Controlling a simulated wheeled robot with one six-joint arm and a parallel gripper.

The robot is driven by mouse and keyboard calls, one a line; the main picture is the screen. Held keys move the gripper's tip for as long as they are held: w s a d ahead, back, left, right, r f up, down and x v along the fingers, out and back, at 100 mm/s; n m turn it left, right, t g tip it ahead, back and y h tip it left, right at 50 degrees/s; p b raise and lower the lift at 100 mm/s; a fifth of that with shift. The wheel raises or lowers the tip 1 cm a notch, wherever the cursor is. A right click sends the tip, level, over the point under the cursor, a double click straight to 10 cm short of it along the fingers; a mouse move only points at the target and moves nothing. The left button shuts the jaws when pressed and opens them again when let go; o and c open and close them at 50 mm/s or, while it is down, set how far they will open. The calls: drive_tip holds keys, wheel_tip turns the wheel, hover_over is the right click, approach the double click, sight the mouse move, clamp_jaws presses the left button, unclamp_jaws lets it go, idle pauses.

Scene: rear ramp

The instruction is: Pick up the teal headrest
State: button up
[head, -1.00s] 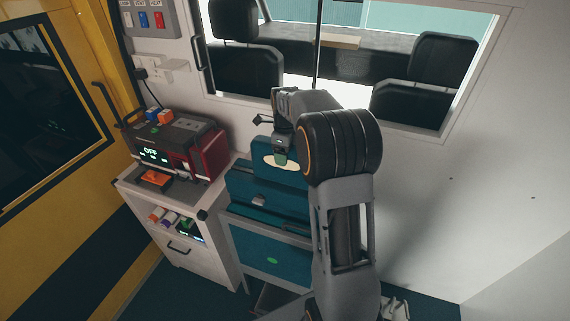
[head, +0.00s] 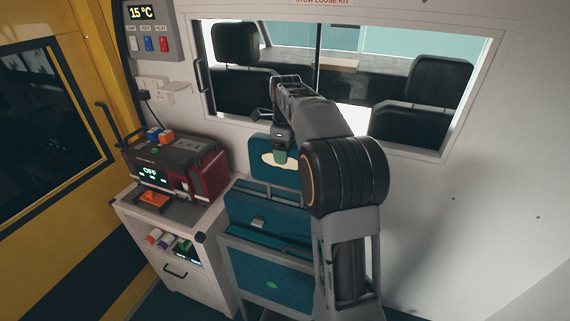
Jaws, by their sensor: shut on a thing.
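The teal headrest (head: 262,146) is a block with a cream oval patch on its front, at the middle of the head view. My gripper (head: 281,155) points down at the headrest's upper part and is shut on it. A pale green piece shows at the fingertips, in front of the cream patch. The headrest is held upright above the teal seat (head: 255,241). My arm hides its right side, and the exact gap to the seat is hard to tell.
A white cabinet (head: 184,278) with a grey and red device (head: 180,165) on top stands left of the seat. Behind is a window (head: 345,112) with dark seats beyond it. The wall on the right is bare.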

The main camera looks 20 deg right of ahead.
wheel_tip(320, 180, up, 10)
drive_tip(key=shift+f, duration=0.2)
idle(0.3)
drive_tip(key=shift+a, duration=0.1)
